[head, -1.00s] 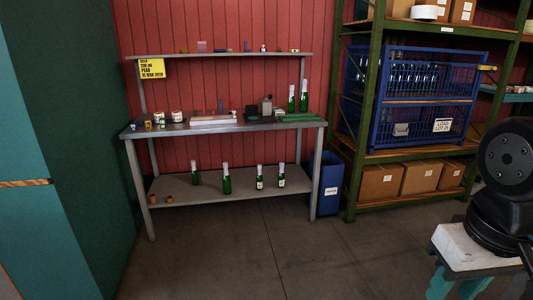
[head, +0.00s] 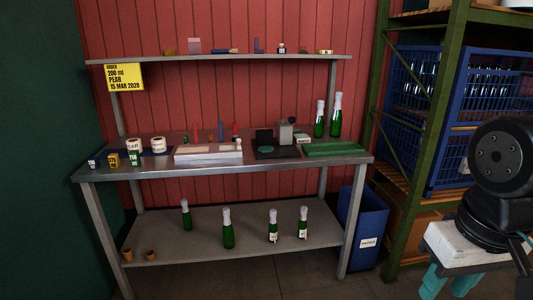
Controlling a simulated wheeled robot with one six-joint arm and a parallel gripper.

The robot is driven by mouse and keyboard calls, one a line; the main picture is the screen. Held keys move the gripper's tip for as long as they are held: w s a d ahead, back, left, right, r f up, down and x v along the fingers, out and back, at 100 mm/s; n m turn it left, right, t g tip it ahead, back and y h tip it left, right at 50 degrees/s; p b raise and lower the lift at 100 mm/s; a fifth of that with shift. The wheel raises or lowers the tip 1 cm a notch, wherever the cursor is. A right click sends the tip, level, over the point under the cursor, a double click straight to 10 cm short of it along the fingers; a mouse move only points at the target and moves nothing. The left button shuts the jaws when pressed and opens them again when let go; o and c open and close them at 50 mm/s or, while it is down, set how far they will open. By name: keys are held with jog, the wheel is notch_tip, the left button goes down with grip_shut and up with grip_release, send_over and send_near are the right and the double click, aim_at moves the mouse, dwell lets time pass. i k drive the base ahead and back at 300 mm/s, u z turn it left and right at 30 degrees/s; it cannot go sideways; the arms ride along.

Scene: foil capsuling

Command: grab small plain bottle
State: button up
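Several green bottles with silvery foil tops stand upright on the lower shelf of the workbench. A plain bottle without a visible label (head: 187,217) stands at the left, looking smaller and set farther back. A larger-looking plain bottle (head: 228,231) stands to its right. A bottle with a white label (head: 273,229) and another labelled bottle (head: 303,225) stand farther right. On the bench top at the right are two more bottles, a shorter-looking one (head: 319,124) and a taller-looking one (head: 336,119), with no label that I can make out. My gripper is not in view; only part of my arm shows at the right.
The metal workbench (head: 220,165) carries tapes, trays and small tools. A yellow sign (head: 125,77) reads 200 ml, PEAR. A blue paper bin (head: 365,232) stands at its right leg, beside a green rack (head: 440,110). Two brown cups (head: 150,255) sit at the lower shelf's left.

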aim_at(319, 128)
jog(key=u, duration=0.1)
jog(key=i, duration=2.6)
